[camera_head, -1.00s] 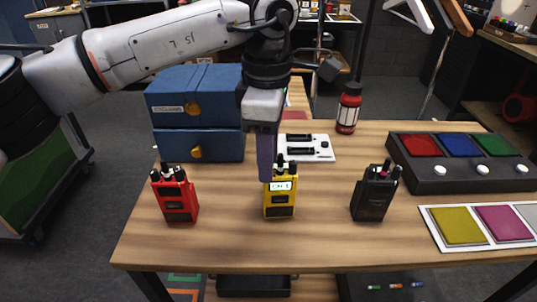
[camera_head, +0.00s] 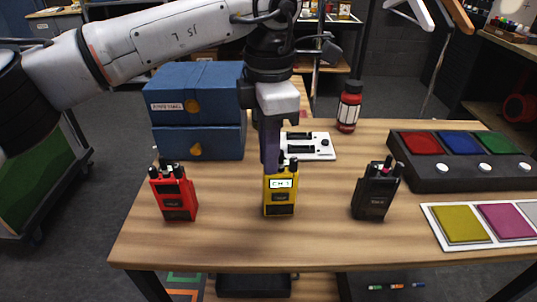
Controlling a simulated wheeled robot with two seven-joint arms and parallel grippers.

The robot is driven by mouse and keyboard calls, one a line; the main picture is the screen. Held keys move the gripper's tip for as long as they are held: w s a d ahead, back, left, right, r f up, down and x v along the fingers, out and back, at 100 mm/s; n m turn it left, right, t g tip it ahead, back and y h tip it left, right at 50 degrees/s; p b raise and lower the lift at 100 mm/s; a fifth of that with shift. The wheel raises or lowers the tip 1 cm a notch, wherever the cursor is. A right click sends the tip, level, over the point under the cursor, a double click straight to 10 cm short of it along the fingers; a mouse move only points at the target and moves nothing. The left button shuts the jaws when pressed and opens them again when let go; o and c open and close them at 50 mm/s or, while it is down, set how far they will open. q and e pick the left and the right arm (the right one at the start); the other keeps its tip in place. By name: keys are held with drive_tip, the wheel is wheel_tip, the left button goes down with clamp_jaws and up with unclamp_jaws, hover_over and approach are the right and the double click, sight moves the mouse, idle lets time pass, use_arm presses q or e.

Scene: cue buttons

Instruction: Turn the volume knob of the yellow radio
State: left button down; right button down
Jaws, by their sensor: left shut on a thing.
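The yellow radio (camera_head: 280,199) stands upright at the front middle of the wooden table, with a lit display and black knobs and antenna on top. The display seems to read "CH 3". My left gripper (camera_head: 271,166) comes down from above, its fingers at the top left of the yellow radio. It is shut on a knob there, which the fingers mostly hide. My right gripper is not in view.
A red radio (camera_head: 175,197) stands to the left and a black radio (camera_head: 375,195) to the right. Blue drawer boxes (camera_head: 200,140), a white panel (camera_head: 319,147), a red bottle (camera_head: 348,108) and a button box (camera_head: 455,180) stand behind. Colored pads (camera_head: 461,224) lie at right.

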use_arm(q)
drive_tip(key=shift+n, duration=0.3)
drive_tip(key=c, duration=1.8)
unclamp_jaws()
drive_tip(key=shift+o, duration=0.2)
drive_tip(key=shift+r, duration=0.15)
wheel_tip(320, 180, up, 10)
drive_tip(key=shift+s, duration=0.1)
